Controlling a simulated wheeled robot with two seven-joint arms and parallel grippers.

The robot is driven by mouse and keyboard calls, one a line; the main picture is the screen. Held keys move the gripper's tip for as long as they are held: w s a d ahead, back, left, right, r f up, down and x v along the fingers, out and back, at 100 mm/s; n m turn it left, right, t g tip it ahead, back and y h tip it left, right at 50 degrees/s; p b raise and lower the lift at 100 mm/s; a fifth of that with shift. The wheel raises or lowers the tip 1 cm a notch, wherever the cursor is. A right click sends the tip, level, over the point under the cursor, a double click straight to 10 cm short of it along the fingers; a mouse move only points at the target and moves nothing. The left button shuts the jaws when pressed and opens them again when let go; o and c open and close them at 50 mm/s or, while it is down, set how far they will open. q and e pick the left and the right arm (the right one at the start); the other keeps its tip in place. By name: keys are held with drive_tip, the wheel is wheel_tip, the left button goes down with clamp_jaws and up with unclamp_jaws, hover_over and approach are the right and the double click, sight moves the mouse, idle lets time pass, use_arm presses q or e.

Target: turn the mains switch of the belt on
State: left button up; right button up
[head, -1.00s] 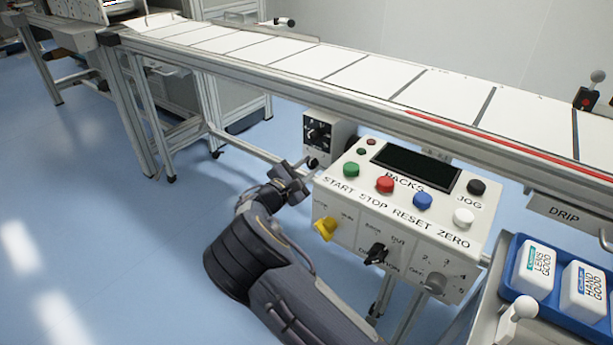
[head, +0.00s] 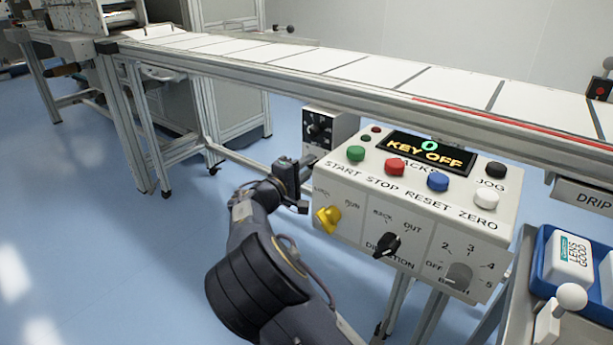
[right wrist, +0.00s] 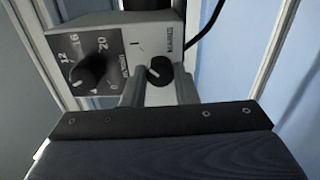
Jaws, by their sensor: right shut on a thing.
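The mains switch (right wrist: 159,70) is a small dark round knob on the grey box under the belt. It shows in the right wrist view between my fingertips, with a pale pointer line and a "1"-like mark up and left of it. My right gripper (right wrist: 158,92) is shut on this knob. In the head view the right gripper (head: 301,174) is at the lower front of the grey box (head: 341,127), and the knob is hidden there. The belt (head: 350,75) runs behind. My left gripper is in neither view.
A numbered dial (right wrist: 90,70) is on the box's other face. A blue tray (head: 545,285) is at right.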

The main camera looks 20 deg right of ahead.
drive_tip(key=shift+f+m, duration=0.1)
drive_tip(key=shift+m, duration=0.3)
drive_tip(key=o, duration=1)
drive_tip(key=shift+a, duration=0.15)
drive_tip(key=p+v, duration=0.2)
drive_tip(key=v, duration=0.5)
drive_tip(key=shift+s+a, duration=0.2)
drive_tip(key=shift+s, duration=0.05)
